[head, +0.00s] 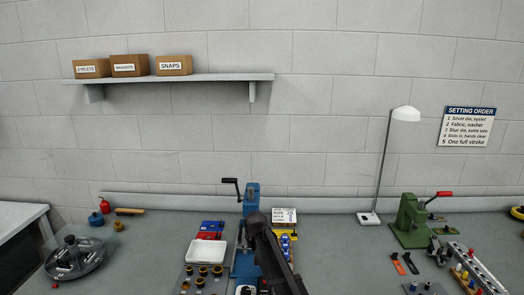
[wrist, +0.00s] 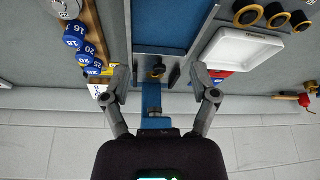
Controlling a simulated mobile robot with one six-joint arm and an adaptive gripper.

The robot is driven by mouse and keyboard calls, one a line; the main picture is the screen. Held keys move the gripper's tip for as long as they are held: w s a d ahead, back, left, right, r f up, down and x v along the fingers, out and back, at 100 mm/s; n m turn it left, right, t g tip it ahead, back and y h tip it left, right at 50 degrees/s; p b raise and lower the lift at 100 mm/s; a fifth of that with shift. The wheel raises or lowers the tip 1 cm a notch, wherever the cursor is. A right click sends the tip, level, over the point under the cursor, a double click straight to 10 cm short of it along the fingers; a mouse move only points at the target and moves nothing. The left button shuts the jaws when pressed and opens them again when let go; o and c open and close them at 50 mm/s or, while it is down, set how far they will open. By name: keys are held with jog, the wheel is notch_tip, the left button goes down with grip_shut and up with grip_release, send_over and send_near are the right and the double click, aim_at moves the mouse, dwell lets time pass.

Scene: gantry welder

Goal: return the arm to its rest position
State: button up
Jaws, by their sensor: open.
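My gripper (wrist: 160,78) is open in the wrist view, its two fingers spread on either side of the blue press (wrist: 152,98), with nothing held between them. I cannot tell whether the fingers touch the press. In the head view my dark arm (head: 272,252) reaches over the bench just right of the blue press (head: 251,196) and covers part of it. The fingers cannot be made out in the head view.
A white tray (head: 205,250) and dark-and-brass round parts (head: 203,270) lie left of the press. Blue numbered pieces (wrist: 73,36) stand on its other side. A lamp (head: 369,217) and green press (head: 408,222) stand right. Bare bench (head: 335,250) lies between.

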jog(key=s+d+f+m+g+b, duration=0.1)
jog(key=s+d+f+b, duration=0.3)
jog(key=s+d, duration=0.6)
jog(key=s+d+f+m+g+b, duration=0.1)
jog(key=s+d+f+g+b, duration=0.2)
jog(key=s+d, duration=0.7)
jog(key=s+f+b, duration=0.2)
jog(key=s+f, duration=0.1)
jog(key=s, duration=0.5)
jog(key=shift+s+f+h, duration=0.2)
jog(key=shift+s+h, duration=0.1)
jog(key=shift+h, duration=0.1)
jog(key=shift+d, duration=0.1)
